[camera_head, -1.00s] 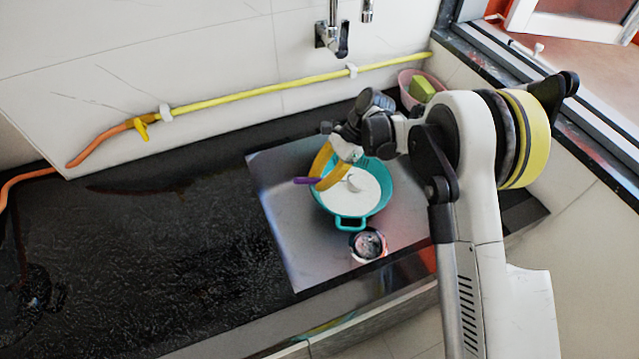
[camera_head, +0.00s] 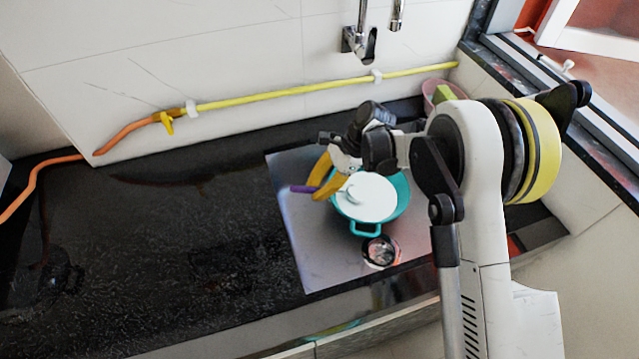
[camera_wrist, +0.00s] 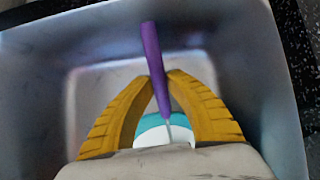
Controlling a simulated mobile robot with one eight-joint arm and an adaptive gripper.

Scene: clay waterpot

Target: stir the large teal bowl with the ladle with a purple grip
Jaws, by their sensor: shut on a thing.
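My gripper (camera_head: 322,178) has yellow fingers shut on the purple grip of the ladle (camera_head: 303,189). In the wrist view the purple grip (camera_wrist: 151,55) runs between the fingertips (camera_wrist: 162,80), with a thin metal shaft below it. The large teal bowl (camera_head: 365,228) sits in the grey metal sink (camera_head: 306,238) and holds a white content (camera_head: 375,200). The ladle's head (camera_head: 352,193) shows over the white surface; I cannot tell how deep it sits. A strip of the bowl also shows in the wrist view (camera_wrist: 150,123), partly hidden by my gripper.
A dark drain cup (camera_head: 381,252) is at the sink's front, close to the bowl. A pink basin (camera_head: 431,88) with a green item stands at the back right. A tap (camera_head: 359,38) and yellow hose (camera_head: 290,93) are on the wall. The black counter (camera_head: 180,240) at left is mostly clear.

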